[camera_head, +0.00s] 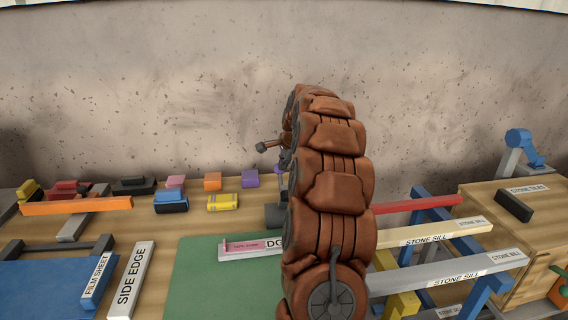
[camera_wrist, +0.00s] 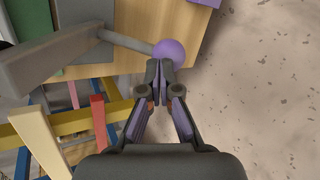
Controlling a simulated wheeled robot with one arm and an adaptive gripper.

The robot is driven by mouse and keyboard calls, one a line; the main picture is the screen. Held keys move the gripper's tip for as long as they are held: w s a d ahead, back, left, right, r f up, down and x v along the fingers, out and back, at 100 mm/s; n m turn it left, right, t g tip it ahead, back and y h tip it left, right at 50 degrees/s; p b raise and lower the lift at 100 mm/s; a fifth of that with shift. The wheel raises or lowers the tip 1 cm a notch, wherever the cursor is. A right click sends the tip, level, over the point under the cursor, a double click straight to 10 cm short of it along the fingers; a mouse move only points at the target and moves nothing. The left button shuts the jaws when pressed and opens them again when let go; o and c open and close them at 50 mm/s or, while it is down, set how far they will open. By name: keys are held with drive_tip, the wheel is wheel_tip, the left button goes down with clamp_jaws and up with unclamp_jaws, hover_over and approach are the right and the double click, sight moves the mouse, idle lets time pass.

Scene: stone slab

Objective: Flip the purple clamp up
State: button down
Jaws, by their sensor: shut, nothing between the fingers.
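In the wrist view a purple ball knob (camera_wrist: 170,52) sits on the end of a thin grey rod (camera_wrist: 126,40), near the edge of the wooden tabletop. The rod runs left to a thick grey bar (camera_wrist: 50,60). I take this for the purple clamp. My gripper (camera_wrist: 160,66) is shut and empty, with its fingertips right at the knob; I cannot tell whether they touch it. In the head view my brown arm hides the gripper and most of the clamp; a small purple bit (camera_head: 278,170) shows beside the arm.
A green mat (camera_head: 210,270) bears a pink-topped label block (camera_head: 240,247). Several small coloured blocks, including a purple block (camera_head: 250,178), line the back. Stone sills (camera_head: 432,233) lie on a frame at the right, near a wooden crate (camera_head: 515,235). A stone wall rises behind.

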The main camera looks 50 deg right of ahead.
drive_tip(key=shift+w+d+f+g+p, duration=0.3)
drive_tip(key=shift+w+d+g+p, duration=0.15)
drive_tip(key=shift+w+p, duration=0.25)
drive_tip(key=shift+w+f+y, duration=0.1)
drive_tip(key=shift+f+y, duration=0.15)
drive_tip(key=shift+y, duration=0.05)
drive_tip(key=shift+f, duration=0.15)
drive_tip(key=b+v, duration=0.2)
drive_tip(key=v, duration=1.2)
drive_tip(key=shift+s+a, duration=0.15)
drive_tip(key=shift+s, duration=0.35)
